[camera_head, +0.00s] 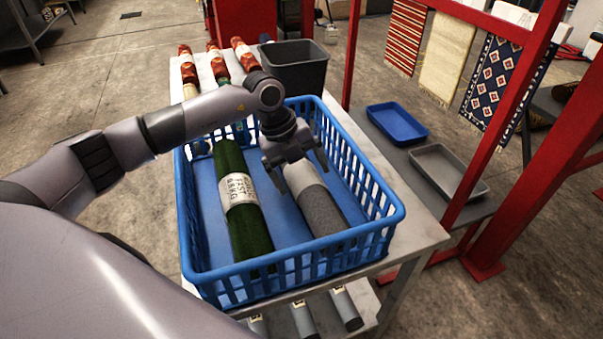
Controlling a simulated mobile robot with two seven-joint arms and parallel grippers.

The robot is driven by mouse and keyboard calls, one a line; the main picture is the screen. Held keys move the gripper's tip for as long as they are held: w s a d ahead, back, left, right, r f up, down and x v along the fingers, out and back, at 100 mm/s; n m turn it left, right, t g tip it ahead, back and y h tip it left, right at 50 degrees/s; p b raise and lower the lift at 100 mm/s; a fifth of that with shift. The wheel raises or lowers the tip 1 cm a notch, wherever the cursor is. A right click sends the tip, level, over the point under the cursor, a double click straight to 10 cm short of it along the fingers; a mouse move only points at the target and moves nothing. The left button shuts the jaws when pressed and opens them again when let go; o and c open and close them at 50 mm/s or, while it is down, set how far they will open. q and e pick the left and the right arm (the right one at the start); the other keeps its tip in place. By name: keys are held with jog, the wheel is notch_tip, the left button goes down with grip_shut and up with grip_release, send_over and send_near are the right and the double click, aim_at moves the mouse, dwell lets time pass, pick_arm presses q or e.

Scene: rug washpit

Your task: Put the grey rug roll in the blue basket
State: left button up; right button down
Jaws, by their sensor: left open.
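The grey rug roll (323,212) with a white band lies inside the blue basket (396,212), on its right side. The basket stands on a pale table. My left gripper (298,174) reaches down into the basket over the roll's banded upper part. Its jaws are open, with a finger to either side of the roll. The gripper hides the roll's far end, and I cannot tell whether the fingers touch it. My right gripper is not in view.
A dark green roll (246,223) with a white label lies left of the grey one in the basket. A blue tray (397,122) and a grey tray (449,172) lie right, near red posts.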

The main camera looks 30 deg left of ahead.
pick_arm(q)
jog(key=v, duration=1.1)
jog(key=shift+r, duration=0.15)
